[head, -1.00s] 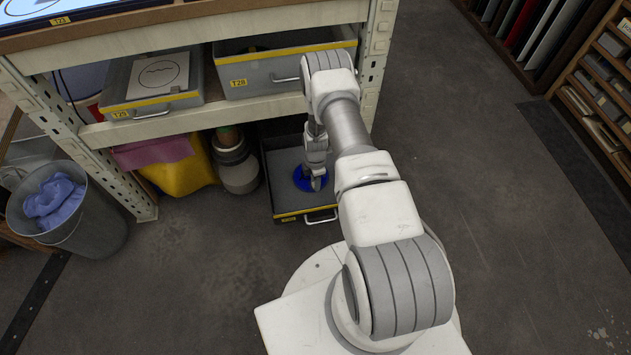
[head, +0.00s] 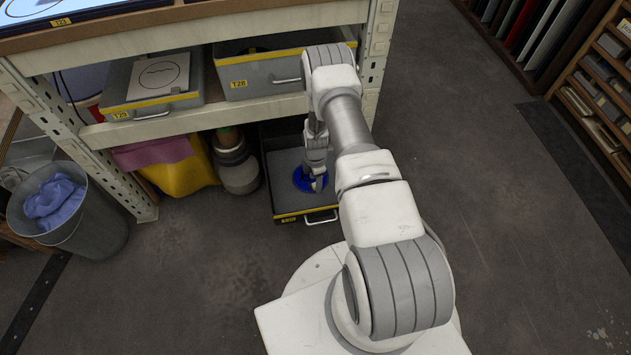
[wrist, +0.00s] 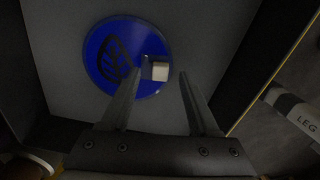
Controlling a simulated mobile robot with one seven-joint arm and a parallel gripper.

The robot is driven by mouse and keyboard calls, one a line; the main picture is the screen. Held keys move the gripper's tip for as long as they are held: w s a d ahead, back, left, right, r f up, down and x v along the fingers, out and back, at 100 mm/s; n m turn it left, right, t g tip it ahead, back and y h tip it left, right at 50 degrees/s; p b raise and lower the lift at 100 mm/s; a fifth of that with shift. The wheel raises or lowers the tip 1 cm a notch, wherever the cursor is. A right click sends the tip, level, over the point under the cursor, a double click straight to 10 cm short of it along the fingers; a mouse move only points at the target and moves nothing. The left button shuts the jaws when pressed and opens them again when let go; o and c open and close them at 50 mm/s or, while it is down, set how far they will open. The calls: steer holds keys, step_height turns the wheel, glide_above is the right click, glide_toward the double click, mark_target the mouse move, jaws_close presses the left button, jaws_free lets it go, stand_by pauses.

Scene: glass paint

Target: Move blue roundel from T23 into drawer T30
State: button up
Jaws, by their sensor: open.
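The blue roundel (head: 301,181) lies inside the open bottom drawer (head: 291,217), flat on its grey floor as far as I can tell. In the wrist view the roundel (wrist: 106,68) shows a dark leaf-like mark and a small pale block (wrist: 158,70) on it near its right edge. My gripper (head: 317,183) is down in the drawer at the roundel. In the wrist view its two fingers (wrist: 160,78) are apart, with the pale block beyond and between their tips. I cannot tell whether the fingers touch the roundel. The drawer's label is too small to read surely.
Drawers T29 (head: 150,106) and T28 (head: 250,88) sit on the shelf above. A grey pot (head: 237,172) and a yellow bag (head: 190,176) stand left of the open drawer. A bucket with blue cloth (head: 85,232) is farther left. The floor at right is clear.

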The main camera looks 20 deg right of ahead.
step_height(320, 180, up, 16)
steer(key=p, duration=0.5)
steer(key=a+r+m+t, duration=0.1)
steer(key=a+r+m, duration=0.15)
steer(key=r, duration=1.25)
steer(key=a+r+m+t, duration=0.1)
steer(key=r+m, duration=0.3)
steer(key=r, duration=1.1)
steer(key=s+a+r+m+t, duration=0.1)
steer(key=s+a+r+m, duration=0.15)
steer(key=s+r, duration=0.35)
steer(key=s+a+r+m+t, duration=0.1)
steer(key=s+r+m, duration=0.2)
steer(key=r, duration=0.6)
steer(key=s+a+r+m+t, duration=0.1)
steer(key=s+a+r+m, duration=0.15)
steer(key=s, duration=0.55)
steer(key=s+a+r+m+t, duration=0.1)
steer(key=s+r+m, duration=0.2)
steer(key=s, duration=0.4)
step_height(320, 180, up, 20)
steer(key=p, duration=2)
steer(key=shift+s+r, duration=0.15)
steer(key=shift+r, duration=0.05)
